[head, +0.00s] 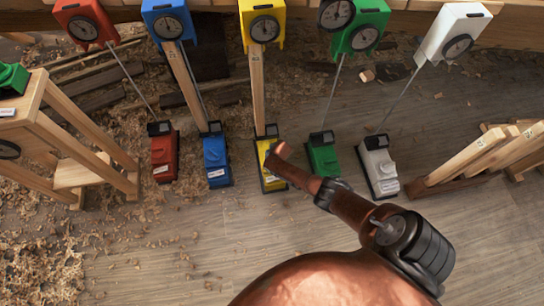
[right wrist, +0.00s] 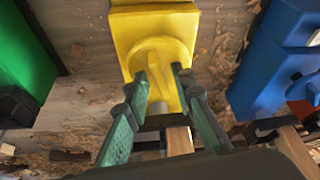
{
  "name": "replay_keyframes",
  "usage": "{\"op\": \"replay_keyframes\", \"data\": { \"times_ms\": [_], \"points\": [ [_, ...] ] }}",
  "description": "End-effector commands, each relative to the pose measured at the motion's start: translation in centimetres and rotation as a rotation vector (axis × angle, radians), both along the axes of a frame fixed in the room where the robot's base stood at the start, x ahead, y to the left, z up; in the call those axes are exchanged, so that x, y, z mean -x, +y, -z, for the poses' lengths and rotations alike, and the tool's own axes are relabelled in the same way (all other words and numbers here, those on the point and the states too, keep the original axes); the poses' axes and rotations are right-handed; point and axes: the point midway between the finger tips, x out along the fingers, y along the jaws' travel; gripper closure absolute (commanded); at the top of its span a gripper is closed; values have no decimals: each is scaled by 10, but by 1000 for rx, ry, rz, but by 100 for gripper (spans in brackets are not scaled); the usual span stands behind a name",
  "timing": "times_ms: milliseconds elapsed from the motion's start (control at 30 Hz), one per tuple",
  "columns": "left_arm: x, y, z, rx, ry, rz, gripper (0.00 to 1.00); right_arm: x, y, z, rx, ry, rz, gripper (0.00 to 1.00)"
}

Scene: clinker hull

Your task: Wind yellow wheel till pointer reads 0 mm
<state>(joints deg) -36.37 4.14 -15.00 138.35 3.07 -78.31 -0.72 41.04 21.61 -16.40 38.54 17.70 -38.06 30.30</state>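The yellow lower unit (head: 263,148) stands on the floor in the middle of the head view, partly covered by my right arm. A wooden post rises from it to the yellow gauge box (head: 248,14) with a round dial (head: 265,29); its pointer is too small to read. In the right wrist view, the yellow wheel (right wrist: 153,58) shows as a raised grip on the unit's face. My right gripper (right wrist: 161,80) is open, its two green-padded fingers apart, with the yellow grip between their tips; contact cannot be told. My left gripper is not in view.
Red (head: 164,155), blue (head: 216,162), green (head: 323,158) and white (head: 379,170) lower units stand in a row beside the yellow one, each with its own gauge above. A wooden stand (head: 60,130) is at left. Shavings cover the left floor; the front floor is fairly clear.

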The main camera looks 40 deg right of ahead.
Motion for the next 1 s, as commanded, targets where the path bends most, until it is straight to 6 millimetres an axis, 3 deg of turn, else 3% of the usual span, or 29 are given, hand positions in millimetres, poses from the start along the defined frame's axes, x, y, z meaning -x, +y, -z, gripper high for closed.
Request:
{"op": "replay_keyframes", "data": {
  "times_ms": [533,1000],
  "points": [
    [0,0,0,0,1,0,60,3,2,-9,-3,-2,-2,74],
    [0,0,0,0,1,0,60,24,8,-63,-1,-2,-1,74]
  ]
}}
